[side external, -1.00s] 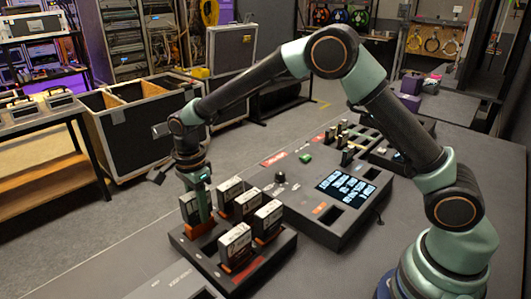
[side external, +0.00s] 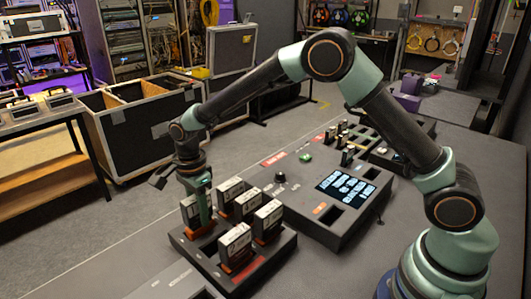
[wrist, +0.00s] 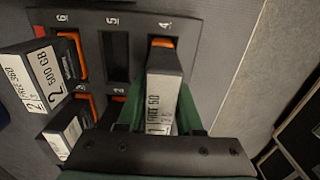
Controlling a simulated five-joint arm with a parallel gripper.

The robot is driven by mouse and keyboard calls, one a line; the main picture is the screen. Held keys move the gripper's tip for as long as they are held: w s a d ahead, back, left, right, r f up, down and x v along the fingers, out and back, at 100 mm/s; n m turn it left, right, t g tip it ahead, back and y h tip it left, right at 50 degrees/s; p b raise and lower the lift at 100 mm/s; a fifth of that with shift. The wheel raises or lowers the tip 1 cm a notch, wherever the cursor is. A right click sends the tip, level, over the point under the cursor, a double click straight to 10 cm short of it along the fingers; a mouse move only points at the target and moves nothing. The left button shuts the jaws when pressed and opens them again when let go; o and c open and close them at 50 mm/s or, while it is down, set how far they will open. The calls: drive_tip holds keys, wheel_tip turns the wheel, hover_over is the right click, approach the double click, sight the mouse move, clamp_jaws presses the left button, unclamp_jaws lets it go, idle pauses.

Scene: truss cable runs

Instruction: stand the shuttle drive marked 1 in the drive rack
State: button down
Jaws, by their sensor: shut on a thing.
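My gripper (side external: 203,212) points down at the far left corner of the drive rack (side external: 245,282). In the wrist view my gripper (wrist: 160,108) has its green fingers shut on the sides of a drive with a white label (wrist: 164,112). The label seems to read 1, partly covered by my gripper's dark bar. The held drive (side external: 187,209) is upright at the slot marked 4, with orange showing at its end; how deep it sits I cannot tell. The slot marked 5 (wrist: 116,55) beside it looks dark and empty.
A drive marked 2 (wrist: 42,78) stands at slot 6, with another drive (wrist: 66,132) close by. Several drives, such as one at the front (side external: 236,242), crowd the rack near my gripper. A console with a lit screen (side external: 346,187) stands to the right.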

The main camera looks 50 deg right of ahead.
drive_tip(key=shift+f, duration=0.65)
idle(0.6)
drive_tip(key=shift+c, duration=2.4)
unclamp_jaws()
drive_tip(key=shift+o, duration=0.3)
drive_tip(key=shift+o, duration=1.3)
drive_tip(key=shift+r, duration=3.8)
